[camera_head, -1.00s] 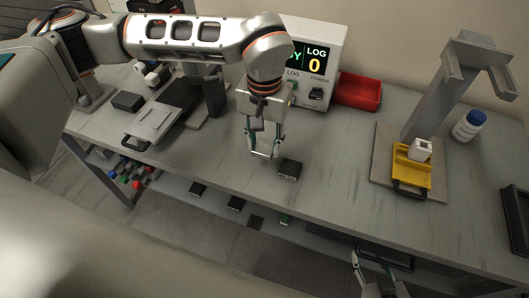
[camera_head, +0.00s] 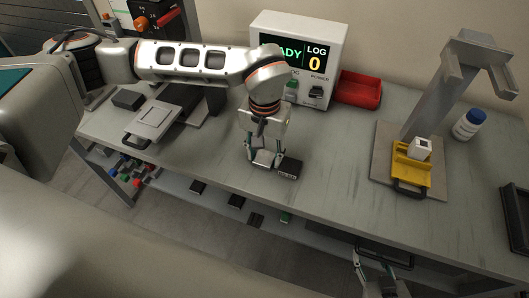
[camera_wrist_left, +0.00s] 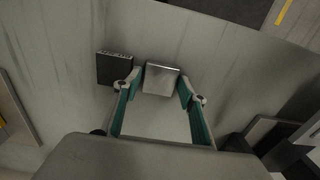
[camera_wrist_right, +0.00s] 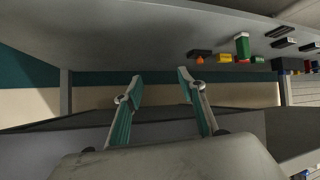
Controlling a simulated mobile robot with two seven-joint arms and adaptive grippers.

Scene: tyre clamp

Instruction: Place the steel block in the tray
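The steel block (camera_wrist_left: 161,80), a shiny flat-topped metal piece, stands on the grey bench. In the head view the block (camera_head: 263,158) is low between the fingers of my left gripper (camera_head: 262,156). In the left wrist view my left gripper (camera_wrist_left: 162,84) is open, one finger at each side of the block; I cannot tell if they touch it. A black tray (camera_head: 513,222) lies at the right edge of the head view, partly cut off. My right gripper (camera_wrist_right: 160,74) is open and empty, and shows at the head view's bottom edge (camera_head: 376,275).
A black box (camera_head: 289,168) stands close beside the block. A display unit (camera_head: 296,50) and a red bin (camera_head: 360,90) are behind. A yellow fixture (camera_head: 410,170) on a plate with a grey post and a white bottle (camera_head: 468,124) stand right.

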